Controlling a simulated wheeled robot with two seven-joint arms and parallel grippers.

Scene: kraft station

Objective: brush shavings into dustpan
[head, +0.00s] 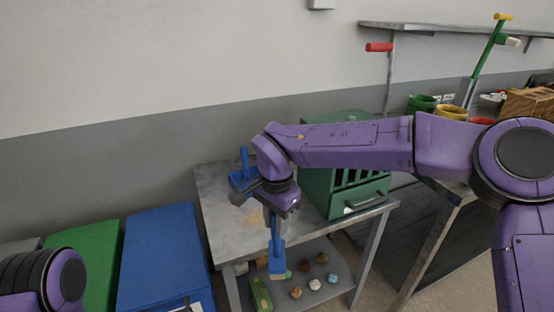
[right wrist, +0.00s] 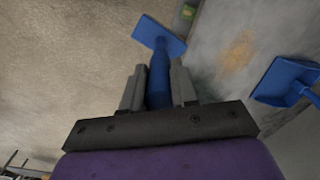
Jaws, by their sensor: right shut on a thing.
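My right gripper (head: 270,212) is shut on the handle of a blue brush (head: 277,258). The brush hangs down in front of the table's near edge in the head view. In the right wrist view the brush (right wrist: 159,36) stands out between the fingers (right wrist: 157,88), beside the tabletop. A blue dustpan (head: 243,177) lies on the grey table (head: 218,190), left of my right wrist. It also shows at the right of the right wrist view (right wrist: 283,82). Tan shavings (right wrist: 238,50) are spread on the tabletop, apart from the brush, and show faintly in the head view (head: 252,216). My left gripper is out of view.
A green drawer cabinet (head: 345,195) stands on the table's right part. A lower shelf holds several small round things (head: 314,284) and a green box (head: 260,295). Blue (head: 160,255) and green (head: 95,262) bins stand at the left. Another bench with pots is at the right.

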